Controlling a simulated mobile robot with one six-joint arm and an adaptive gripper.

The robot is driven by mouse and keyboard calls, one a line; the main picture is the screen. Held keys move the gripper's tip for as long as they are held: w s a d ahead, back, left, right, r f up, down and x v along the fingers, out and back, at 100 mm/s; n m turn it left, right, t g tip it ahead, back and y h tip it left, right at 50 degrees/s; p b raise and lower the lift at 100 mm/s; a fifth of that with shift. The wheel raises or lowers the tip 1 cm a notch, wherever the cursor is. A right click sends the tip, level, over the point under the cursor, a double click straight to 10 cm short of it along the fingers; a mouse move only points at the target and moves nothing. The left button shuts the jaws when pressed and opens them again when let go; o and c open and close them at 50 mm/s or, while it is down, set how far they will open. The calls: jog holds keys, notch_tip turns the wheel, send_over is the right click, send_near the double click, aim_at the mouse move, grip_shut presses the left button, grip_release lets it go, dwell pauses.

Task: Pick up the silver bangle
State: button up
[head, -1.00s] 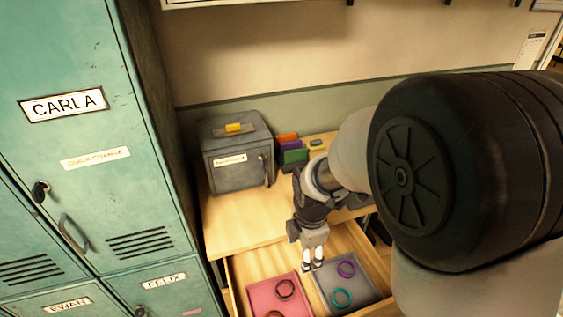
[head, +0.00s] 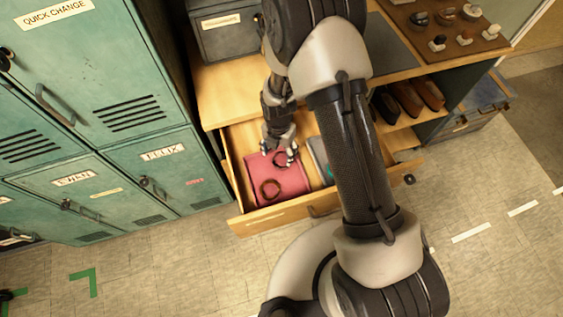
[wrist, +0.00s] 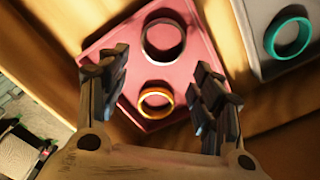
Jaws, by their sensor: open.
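Two bangles lie in a pink tray (wrist: 195,62) in the open drawer. One is dark grey with a dull metallic look (wrist: 163,38), perhaps the silver bangle; it also shows in the head view (head: 282,160), partly hidden by my gripper. The other is gold (wrist: 155,102), brownish in the head view (head: 270,189). My gripper (head: 280,152) is open and empty above the back of the pink tray. In the wrist view, my fingers (wrist: 161,68) frame the gold bangle between them, and the dark grey one lies just past the fingertips.
A grey tray (wrist: 253,60) beside the pink one holds a teal bangle (wrist: 288,38). My arm covers much of that tray in the head view. Green lockers (head: 120,110) stand left of the drawer (head: 275,217). A grey metal box (head: 225,30) sits on the desktop behind.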

aim_at(281, 164)
jog(key=f+b, duration=0.1)
jog(key=f, duration=0.1)
jog(key=f+b, duration=0.1)
jog(key=f, duration=0.4)
jog(key=shift+w+d+f+b, duration=0.15)
jog(key=shift+w+d+b, duration=0.15)
jog(key=shift+b, duration=0.1)
jog(key=c, duration=0.6)
